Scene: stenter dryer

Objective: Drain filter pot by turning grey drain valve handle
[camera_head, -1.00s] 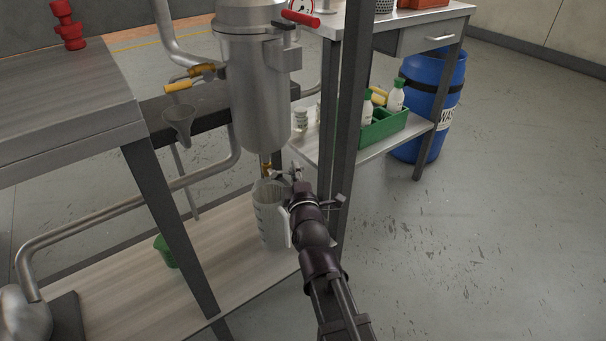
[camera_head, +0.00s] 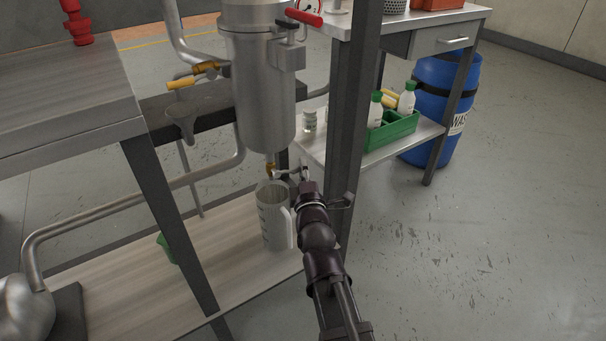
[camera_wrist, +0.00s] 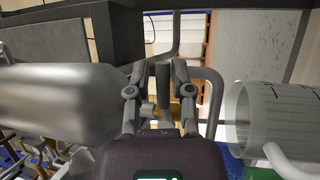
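The steel filter pot (camera_head: 265,100) hangs beside the frame, with a brass drain fitting (camera_head: 270,168) at its bottom. The grey drain valve handle (camera_wrist: 163,78) stands between my gripper's two fingers (camera_wrist: 158,72) in the wrist view. Small gaps show on both sides of it, so the fingers look open around it. In the head view my gripper (camera_head: 305,175) is small and beside the drain outlet, right of the brass fitting. A translucent measuring jug (camera_head: 272,215) stands upright on the lower shelf under the outlet. It also shows at right in the wrist view (camera_wrist: 262,118).
A dark frame post (camera_head: 350,120) rises just right of my gripper. A yellow-handled valve and funnel (camera_head: 182,112) are left of the pot. A green crate with bottles (camera_head: 392,133) and a blue waste drum (camera_head: 440,100) stand right. The right floor is clear.

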